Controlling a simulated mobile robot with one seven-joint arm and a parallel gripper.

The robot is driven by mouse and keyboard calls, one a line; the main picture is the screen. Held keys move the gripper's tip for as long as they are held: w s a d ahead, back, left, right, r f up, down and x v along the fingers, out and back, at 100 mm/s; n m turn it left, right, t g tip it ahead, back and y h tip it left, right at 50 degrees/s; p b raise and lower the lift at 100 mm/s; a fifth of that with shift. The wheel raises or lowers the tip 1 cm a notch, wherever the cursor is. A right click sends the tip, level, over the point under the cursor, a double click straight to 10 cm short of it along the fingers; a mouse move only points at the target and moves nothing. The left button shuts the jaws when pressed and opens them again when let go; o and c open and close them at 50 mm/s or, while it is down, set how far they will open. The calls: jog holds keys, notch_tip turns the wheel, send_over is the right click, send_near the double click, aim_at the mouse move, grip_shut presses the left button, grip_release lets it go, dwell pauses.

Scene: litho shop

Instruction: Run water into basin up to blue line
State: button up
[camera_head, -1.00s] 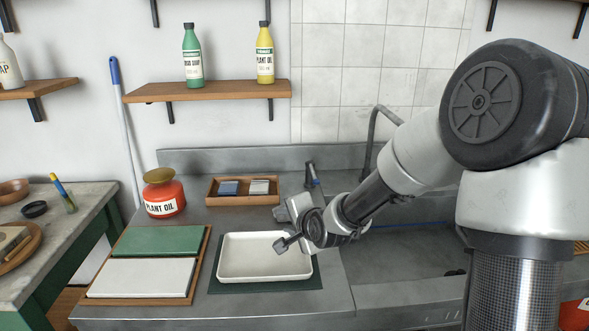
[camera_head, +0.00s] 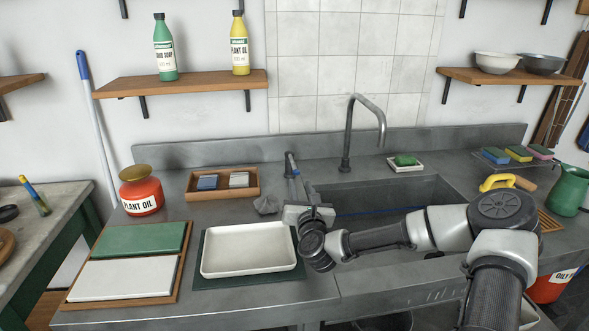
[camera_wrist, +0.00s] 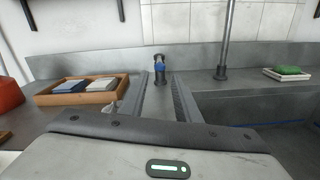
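The grey sink basin (camera_head: 345,198) is set into the steel counter, with a thin blue line (camera_head: 385,210) on its inner wall. My arm hides part of its front. A curved spout (camera_head: 350,130) stands behind it, and no water shows under it. A small upright tap lever (camera_head: 290,166) with a blue band stands at the basin's back left. It also shows in the wrist view (camera_wrist: 160,68), ahead of and between my fingers. My gripper (camera_wrist: 162,90) is open and empty, its fingers apart and pointing to the lever. In the head view my gripper (camera_head: 298,195) is over the basin's left edge.
A white tray (camera_head: 248,273) on a dark mat lies left of my gripper. A crumpled grey cloth (camera_head: 266,205) and a wooden tray (camera_head: 215,196) with two blocks are close by. A green sponge (camera_head: 405,160) lies right of the spout; a yellow-handled item (camera_head: 497,182) stands further right.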

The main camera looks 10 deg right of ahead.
aim_at(294, 166)
jog(key=w, duration=1.2)
jog(key=shift+w+d, duration=0.1)
jog(key=shift+w, duration=0.1)
grip_shut()
